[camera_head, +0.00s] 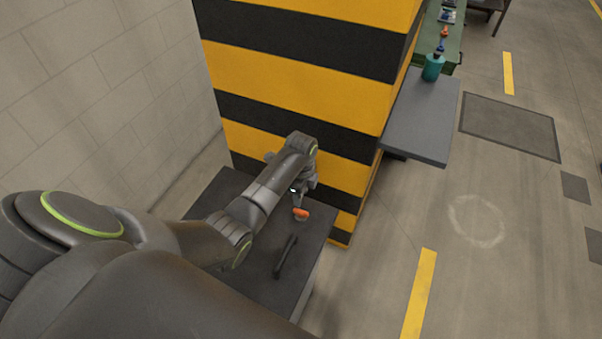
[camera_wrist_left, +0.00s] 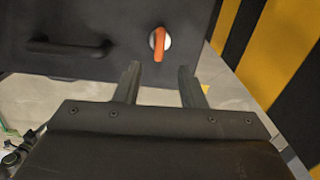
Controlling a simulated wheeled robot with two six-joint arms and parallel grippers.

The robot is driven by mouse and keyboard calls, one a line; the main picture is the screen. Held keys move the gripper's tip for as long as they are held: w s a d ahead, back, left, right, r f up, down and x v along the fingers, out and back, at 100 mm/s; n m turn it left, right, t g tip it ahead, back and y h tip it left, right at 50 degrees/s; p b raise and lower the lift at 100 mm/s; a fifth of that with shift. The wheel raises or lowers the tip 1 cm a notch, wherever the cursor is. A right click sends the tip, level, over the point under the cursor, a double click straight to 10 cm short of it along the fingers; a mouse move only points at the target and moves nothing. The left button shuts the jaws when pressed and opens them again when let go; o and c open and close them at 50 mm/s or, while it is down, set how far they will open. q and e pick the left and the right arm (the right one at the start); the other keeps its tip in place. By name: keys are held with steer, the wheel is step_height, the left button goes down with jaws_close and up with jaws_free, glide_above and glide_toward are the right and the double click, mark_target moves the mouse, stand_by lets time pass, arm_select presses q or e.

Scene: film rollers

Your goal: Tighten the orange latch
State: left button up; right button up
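The orange latch (camera_wrist_left: 159,43) is a small knob on a round silver base on a dark panel. In the left wrist view it stands upright, just beyond my left gripper (camera_wrist_left: 159,80). The gripper's two fingers are apart with nothing between them, and the latch lies in line with the gap, apparently untouched. In the head view the latch (camera_head: 300,213) shows as a small orange spot just below my left gripper (camera_head: 298,192), whose fingers are too small to make out there. My right gripper is not in view.
A black handle (camera_wrist_left: 68,47) is on the same dark panel (camera_head: 270,262), left of the latch. A yellow-and-black striped pillar (camera_head: 300,85) stands close behind. A grey shelf (camera_head: 420,115) juts out to its right, with a teal bottle (camera_head: 433,68) near its far end. Open floor lies right.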

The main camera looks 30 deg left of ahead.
arm_select(q)
step_height(320, 180, up, 9)
steer(key=shift+b, duration=0.45)
steer(key=shift+f, duration=0.15)
